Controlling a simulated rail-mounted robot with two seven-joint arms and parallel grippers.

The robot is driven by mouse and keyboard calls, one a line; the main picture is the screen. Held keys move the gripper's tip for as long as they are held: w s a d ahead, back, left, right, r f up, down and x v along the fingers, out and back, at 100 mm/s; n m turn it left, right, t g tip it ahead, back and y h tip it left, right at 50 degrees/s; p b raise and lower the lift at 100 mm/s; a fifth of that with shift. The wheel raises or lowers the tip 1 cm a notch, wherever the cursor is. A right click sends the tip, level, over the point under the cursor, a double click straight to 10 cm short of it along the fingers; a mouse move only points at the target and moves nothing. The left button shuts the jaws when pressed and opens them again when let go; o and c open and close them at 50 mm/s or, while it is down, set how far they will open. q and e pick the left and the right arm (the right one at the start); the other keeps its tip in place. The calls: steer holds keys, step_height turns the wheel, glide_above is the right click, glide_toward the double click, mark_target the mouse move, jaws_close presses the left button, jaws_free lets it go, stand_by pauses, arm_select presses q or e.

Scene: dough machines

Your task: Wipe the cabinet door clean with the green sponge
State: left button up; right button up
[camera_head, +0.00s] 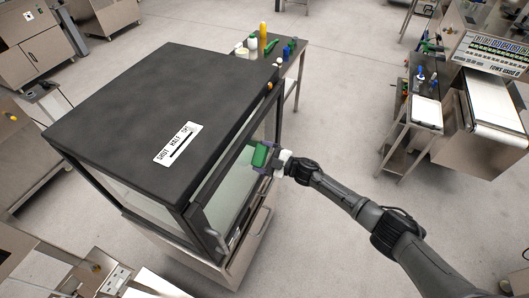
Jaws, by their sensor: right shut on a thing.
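The cabinet (130,95) is a large machine with a dark flat top, left of centre. Its glass door (232,185) in a dark frame faces right, towards my right arm. The green sponge (260,155) is in front of the upper part of the door glass. My right gripper (264,154) is shut on the sponge. Whether the sponge touches the glass I cannot tell. Any dirt on the door is too small to make out. My left gripper is not in view.
A table (293,62) with bottles and small items stands behind the cabinet. A metal stand (408,140) and a conveyor machine (490,110) are at the right. Steel units stand at the left. The floor (335,95) between cabinet and stand is clear.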

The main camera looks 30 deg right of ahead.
mark_target(267, 149)
steer(key=shift+s+a+r+p, duration=0.15)
steer(key=shift+s+a+p, duration=0.3)
steer(key=shift+a, duration=0.15)
steer(key=shift+s+a, duration=0.4)
steer(key=shift+a, duration=0.05)
steer(key=shift+w+d+f+b, duration=0.3)
steer(key=shift+w+d+b, duration=0.25)
steer(key=shift+w+d, duration=0.15)
steer(key=shift+w+d+r+b, duration=0.1)
steer(key=shift+w+d+b, duration=0.25)
steer(key=shift+d, duration=0.15)
steer(key=shift+w+d+b, duration=0.55)
steer(key=shift+d+b, duration=0.2)
steer(key=shift+b, duration=0.05)
steer(key=shift+w+d+b, duration=0.3)
steer(key=shift+w+d, duration=0.05)
steer(key=shift+d, duration=0.1)
steer(key=shift+r, duration=0.1)
